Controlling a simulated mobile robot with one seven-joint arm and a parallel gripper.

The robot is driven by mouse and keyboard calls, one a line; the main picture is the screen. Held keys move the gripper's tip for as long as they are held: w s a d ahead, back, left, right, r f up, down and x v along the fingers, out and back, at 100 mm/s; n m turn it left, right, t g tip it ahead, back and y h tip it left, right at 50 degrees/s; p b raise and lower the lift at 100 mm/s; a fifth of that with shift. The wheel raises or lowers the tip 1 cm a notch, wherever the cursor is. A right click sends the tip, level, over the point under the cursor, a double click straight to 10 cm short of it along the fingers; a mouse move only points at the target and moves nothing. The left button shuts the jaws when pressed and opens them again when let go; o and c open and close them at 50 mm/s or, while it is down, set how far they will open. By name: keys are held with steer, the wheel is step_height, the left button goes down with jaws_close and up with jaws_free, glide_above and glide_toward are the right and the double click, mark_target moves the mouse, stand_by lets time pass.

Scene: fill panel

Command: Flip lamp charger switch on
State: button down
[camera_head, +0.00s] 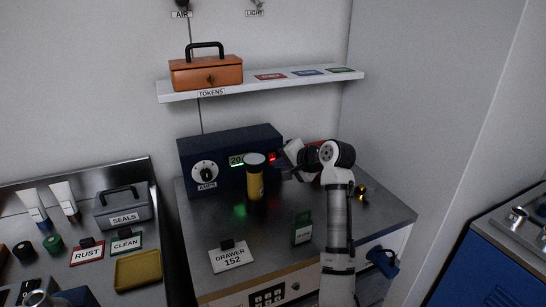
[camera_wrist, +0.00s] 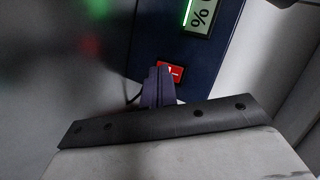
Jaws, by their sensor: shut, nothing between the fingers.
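The lamp charger (camera_head: 230,150) is a dark blue box at the back of the metal bench, with an AMPS dial (camera_head: 205,171) and a lit green display (camera_head: 237,160). Its red switch (camera_head: 272,158) is at the right of the front face and shows in the wrist view as a red rocker (camera_wrist: 170,70) with a white mark. Which way the rocker is tipped I cannot tell.
A DRAWER 152 card (camera_head: 232,258) and a green tag (camera_head: 302,229) stand on the bench front. A shelf (camera_head: 260,88) above holds an orange toolbox (camera_head: 206,73). A small brass item (camera_head: 361,191) sits right of my arm. A tray bench with a SEALS box (camera_head: 123,210) is left.

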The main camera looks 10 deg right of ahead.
steer(key=shift+s+d+f, duration=0.15)
steer(key=shift+s+f, duration=0.05)
steer(key=shift+s, duration=0.6)
steer(key=shift+s+d+f, duration=0.15)
steer(key=shift+s+d, duration=0.05)
steer(key=shift+s, duration=0.65)
steer(key=shift+s+d+f, duration=0.15)
steer(key=shift+s+f, duration=0.05)
steer(key=shift+s, duration=0.6)
